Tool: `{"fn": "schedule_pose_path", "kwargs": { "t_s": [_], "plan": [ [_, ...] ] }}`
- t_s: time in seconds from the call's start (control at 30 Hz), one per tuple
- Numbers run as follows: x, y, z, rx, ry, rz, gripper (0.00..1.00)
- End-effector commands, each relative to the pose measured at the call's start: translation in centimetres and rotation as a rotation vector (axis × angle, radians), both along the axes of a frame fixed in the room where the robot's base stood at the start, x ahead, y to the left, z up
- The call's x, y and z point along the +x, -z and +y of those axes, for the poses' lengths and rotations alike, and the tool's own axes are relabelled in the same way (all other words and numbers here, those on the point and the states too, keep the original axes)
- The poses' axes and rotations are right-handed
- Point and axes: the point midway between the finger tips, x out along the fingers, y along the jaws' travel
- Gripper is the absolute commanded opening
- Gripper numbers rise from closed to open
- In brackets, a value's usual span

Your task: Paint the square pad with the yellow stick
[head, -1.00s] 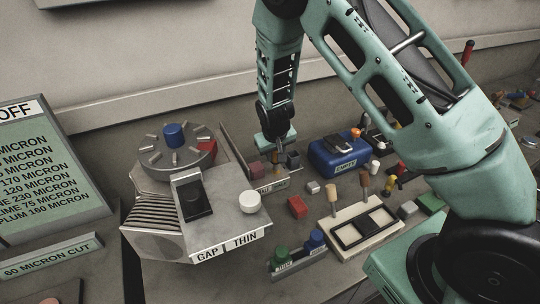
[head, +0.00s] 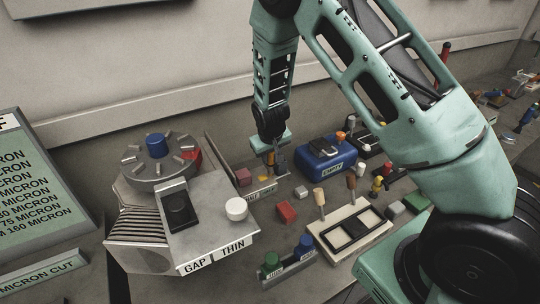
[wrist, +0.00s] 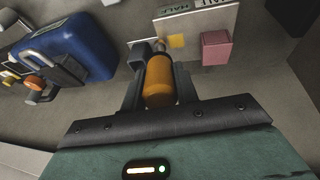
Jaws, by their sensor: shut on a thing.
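My gripper (head: 270,155) is shut on a yellow-orange stick (wrist: 159,80), whose rounded handle stands between the jaws in the wrist view. A thin tip shows beyond the handle, above the pale plate lettered HALF (wrist: 220,20). A small yellow square (wrist: 177,41) lies on that plate, just right of the stick; a pink block (wrist: 215,47) sits further right and a dark grey block (wrist: 140,52) left. I cannot tell whether the tip touches anything.
A grey machine with a round dial (head: 202,225) stands left of my gripper. A blue case (head: 333,165) is close on the right. A red block (head: 286,211) lies between.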

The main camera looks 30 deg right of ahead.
Motion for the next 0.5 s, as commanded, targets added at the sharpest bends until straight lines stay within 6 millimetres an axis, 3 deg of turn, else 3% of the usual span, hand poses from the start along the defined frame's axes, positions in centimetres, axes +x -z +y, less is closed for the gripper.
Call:
{"fn": "schedule_pose_path", "kwargs": {
  "t_s": [0.5],
  "plan": [
    [0.1,-5.3,0.0,0.000,0.000,-0.003,0.07]
  ]
}}
